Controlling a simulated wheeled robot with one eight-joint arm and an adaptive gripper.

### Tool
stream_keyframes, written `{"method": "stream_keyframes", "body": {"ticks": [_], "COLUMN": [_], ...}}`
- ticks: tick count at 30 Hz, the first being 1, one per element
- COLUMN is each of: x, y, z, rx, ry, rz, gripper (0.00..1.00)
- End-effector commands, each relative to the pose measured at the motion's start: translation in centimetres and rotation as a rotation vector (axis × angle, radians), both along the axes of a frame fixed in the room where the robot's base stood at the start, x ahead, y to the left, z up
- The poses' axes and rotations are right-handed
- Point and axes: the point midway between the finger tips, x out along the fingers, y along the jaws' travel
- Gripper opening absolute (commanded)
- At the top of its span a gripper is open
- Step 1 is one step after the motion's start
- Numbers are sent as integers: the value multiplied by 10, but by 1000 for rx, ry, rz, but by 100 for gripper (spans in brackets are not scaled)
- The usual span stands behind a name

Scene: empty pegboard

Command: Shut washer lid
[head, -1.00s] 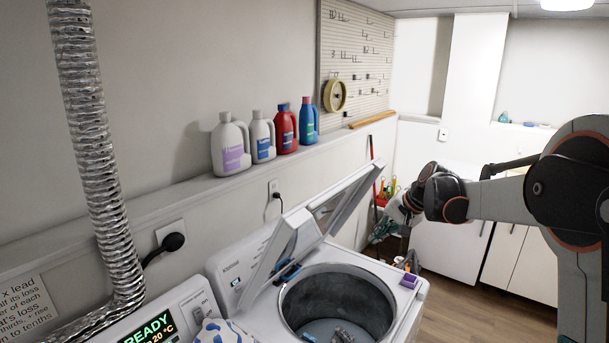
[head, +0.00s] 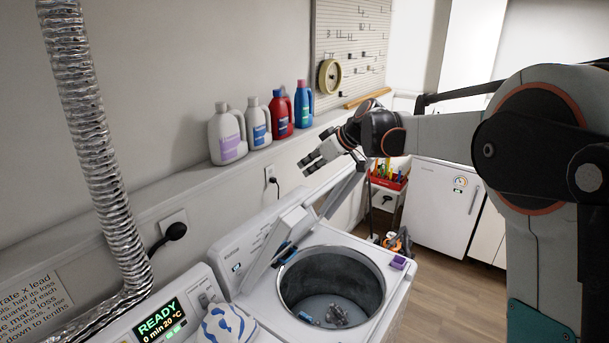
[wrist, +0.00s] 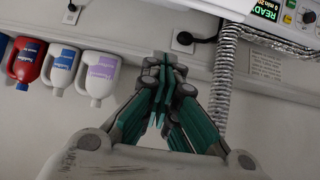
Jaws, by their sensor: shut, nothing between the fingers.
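The white washer (head: 390,270) stands at the lower middle of the head view. Its lid (head: 272,246) is raised and tilted back toward the wall, so the round drum (head: 333,280) lies open. My gripper (head: 312,163) is above the far side of the lid, near the wall, apart from the lid's near edge; its arm hides part of the lid's far end. In the wrist view my gripper (wrist: 160,90) is shut and empty, with the wall behind it. The washer is not clearly visible in the wrist view.
Detergent bottles (head: 227,135) line the wall ledge behind the washer. A foil duct (head: 95,160) rises at left beside a machine with a READY display (head: 160,320). A small purple box (head: 398,262) sits on the washer's right rim. A red caddy (head: 388,180) stands beyond.

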Motion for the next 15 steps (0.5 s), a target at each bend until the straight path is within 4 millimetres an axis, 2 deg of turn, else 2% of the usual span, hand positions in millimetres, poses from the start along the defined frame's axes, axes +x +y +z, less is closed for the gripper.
{"method": "stream_keyframes", "body": {"ticks": [15], "x": [40], "y": [54], "z": [-62], "rx": [0], "ry": [2], "rz": [-1], "gripper": [0]}}
